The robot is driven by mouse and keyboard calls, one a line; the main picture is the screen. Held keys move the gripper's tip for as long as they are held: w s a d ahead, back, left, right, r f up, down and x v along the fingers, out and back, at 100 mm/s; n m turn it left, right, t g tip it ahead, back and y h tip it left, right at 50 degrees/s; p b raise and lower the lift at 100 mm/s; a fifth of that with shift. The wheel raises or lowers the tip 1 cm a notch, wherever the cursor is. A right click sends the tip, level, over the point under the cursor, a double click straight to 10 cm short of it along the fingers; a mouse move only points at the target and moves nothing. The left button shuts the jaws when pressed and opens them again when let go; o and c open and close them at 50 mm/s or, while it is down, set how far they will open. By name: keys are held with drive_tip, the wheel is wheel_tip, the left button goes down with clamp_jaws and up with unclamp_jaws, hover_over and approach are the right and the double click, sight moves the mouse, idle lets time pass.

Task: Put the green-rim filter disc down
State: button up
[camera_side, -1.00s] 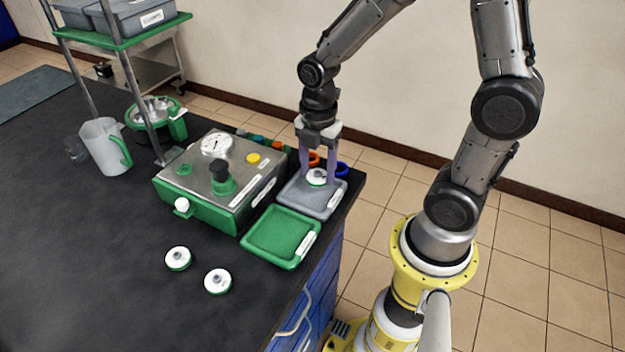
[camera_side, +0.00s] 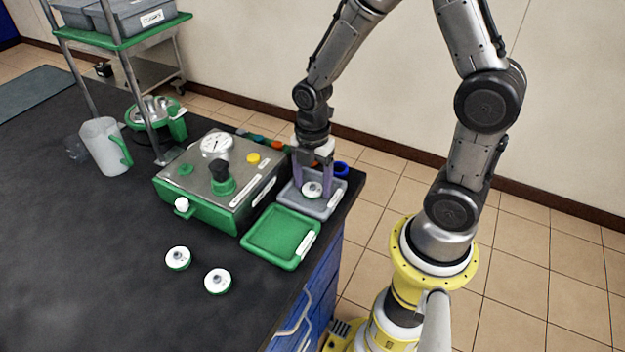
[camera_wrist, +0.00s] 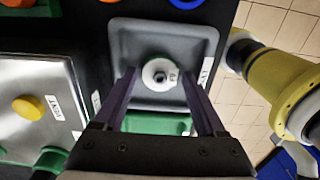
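The filter disc (camera_side: 312,189) has a white top and a small grey hub. It is between the fingertips of my gripper (camera_side: 312,194), over the grey tray (camera_side: 324,210). The wrist view also shows the disc (camera_wrist: 160,73) face-on between the two purple fingers of my gripper (camera_wrist: 158,74), with the grey tray (camera_wrist: 195,40) around it. My gripper appears shut on the disc, pointing down. The disc is low, at or just above the tray floor; contact with it cannot be told.
The green tray (camera_side: 277,239) is empty beside the grey one. The steel-and-green machine (camera_side: 215,185) stands close to the left. Two more white discs with green rims (camera_side: 178,258) (camera_side: 218,281) lie on the dark bench. A blue ring (camera_side: 341,169) lies just behind the grey tray.

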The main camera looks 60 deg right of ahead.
sight(312, 186)
drive_tip(key=shift+o, duration=1)
drive_tip(key=shift+r, duration=0.15)
wheel_tip(312, 186, up, 11)
drive_tip(key=s+a+r+m+t, duration=0.1)
drive_tip(key=s+r+m, duration=0.3)
drive_tip(key=m, duration=0.5)
drive_tip(key=s+a+r+m+t, duration=0.1)
drive_tip(key=s+r+m+t, duration=0.3)
drive_tip(key=s+m, duration=0.4)
drive_tip(key=shift+a+r+m+t, duration=0.2)
drive_tip(key=shift+a+m+t, duration=0.1)
drive_tip(key=shift+a+m, duration=0.15)
